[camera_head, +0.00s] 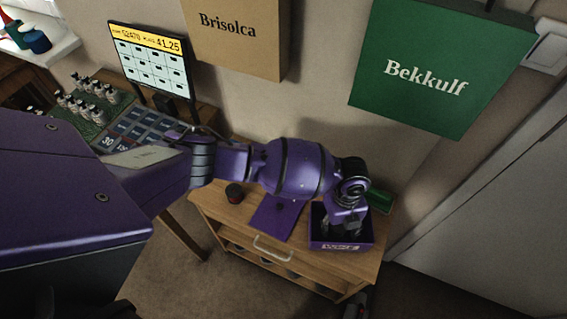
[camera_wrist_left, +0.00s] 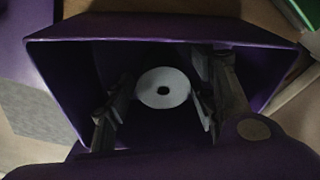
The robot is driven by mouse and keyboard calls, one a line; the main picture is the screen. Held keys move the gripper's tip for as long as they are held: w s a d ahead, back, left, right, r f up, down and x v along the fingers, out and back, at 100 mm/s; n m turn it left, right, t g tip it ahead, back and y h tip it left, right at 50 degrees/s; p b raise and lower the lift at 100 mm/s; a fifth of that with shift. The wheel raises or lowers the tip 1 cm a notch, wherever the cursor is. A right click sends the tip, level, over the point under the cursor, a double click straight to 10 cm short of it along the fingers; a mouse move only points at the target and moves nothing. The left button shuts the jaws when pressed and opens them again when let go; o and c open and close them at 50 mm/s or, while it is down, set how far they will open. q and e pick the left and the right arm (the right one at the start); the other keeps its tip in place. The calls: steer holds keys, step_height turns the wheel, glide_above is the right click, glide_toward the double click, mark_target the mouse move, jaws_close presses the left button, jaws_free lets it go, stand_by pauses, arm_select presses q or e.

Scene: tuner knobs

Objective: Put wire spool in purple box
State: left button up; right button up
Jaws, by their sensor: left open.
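The purple box (camera_head: 318,243) stands on the right part of the wooden cabinet top, with a label on its front. My left gripper (camera_head: 343,226) reaches down into it from above. In the left wrist view the box's purple wall (camera_wrist_left: 165,27) surrounds the gripper's fingers (camera_wrist_left: 160,112). The wire spool (camera_wrist_left: 149,80), a white disc with a dark centre hole, shows inside the box between the two spread fingers. The fingers are open, with a gap visible around the spool. The spool is hidden in the head view.
Green (camera_head: 440,65) and tan (camera_head: 240,35) signs hang above. A screen (camera_head: 150,60) stands at the left.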

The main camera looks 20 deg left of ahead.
arm_select(q)
step_height(320, 180, up, 12)
steer(key=w, duration=0.1)
steer(key=shift+a+r+p, duration=0.2)
steer(key=shift+a+p, duration=0.2)
steer(key=shift+p, duration=0.05)
steer(key=shift+w, duration=0.1)
